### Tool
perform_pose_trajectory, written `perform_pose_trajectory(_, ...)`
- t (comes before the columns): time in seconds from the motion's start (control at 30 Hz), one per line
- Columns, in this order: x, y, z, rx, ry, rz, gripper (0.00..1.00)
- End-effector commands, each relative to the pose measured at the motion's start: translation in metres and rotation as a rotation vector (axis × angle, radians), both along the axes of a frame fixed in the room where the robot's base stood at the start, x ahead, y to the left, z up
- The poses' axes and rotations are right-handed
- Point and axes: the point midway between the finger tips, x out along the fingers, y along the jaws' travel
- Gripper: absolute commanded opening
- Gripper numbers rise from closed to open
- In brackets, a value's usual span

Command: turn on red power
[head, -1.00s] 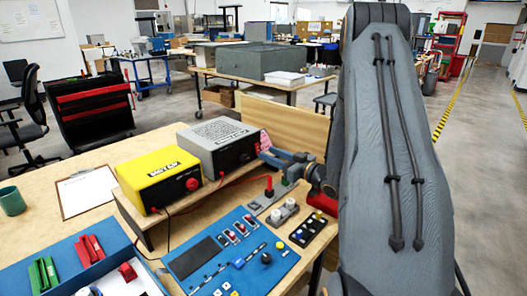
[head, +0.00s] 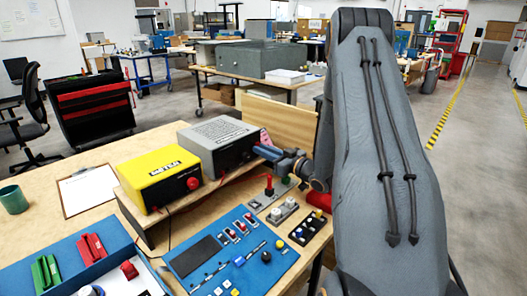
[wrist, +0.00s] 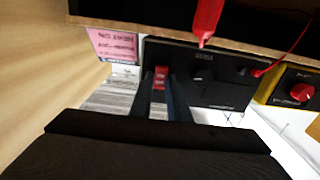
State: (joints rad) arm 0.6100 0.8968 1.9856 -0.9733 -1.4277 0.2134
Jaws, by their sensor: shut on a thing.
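The grey power unit (head: 215,132) stands on a wooden shelf at the back of the bench, its black front panel (head: 238,153) facing the bench front. The wrist view shows this panel (wrist: 205,88) close up, with a small red switch (wrist: 161,78) at its left end. My gripper (head: 262,151) reaches the panel's right end in the head view. In the wrist view its two dark fingers (wrist: 161,85) stand either side of the red switch and are shut on it. The switch's exact position is partly hidden by the fingers, and I cannot tell if it is on.
A yellow meter box (head: 160,180) with a red knob stands left of the power unit. A red upright plug (head: 269,185), a blue control board (head: 235,255) and black blocks lie in front. A red cable (wrist: 265,70) runs from the panel. A pink note (wrist: 112,45) is beside it.

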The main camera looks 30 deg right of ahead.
Motion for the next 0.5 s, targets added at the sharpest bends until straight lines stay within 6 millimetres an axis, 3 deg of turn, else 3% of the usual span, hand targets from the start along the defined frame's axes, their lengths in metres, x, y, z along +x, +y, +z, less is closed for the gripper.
perform_pose_trajectory(0.5, 0.0009, 0.0001, -0.009, 0.076, -0.206, -0.001, 0.0)
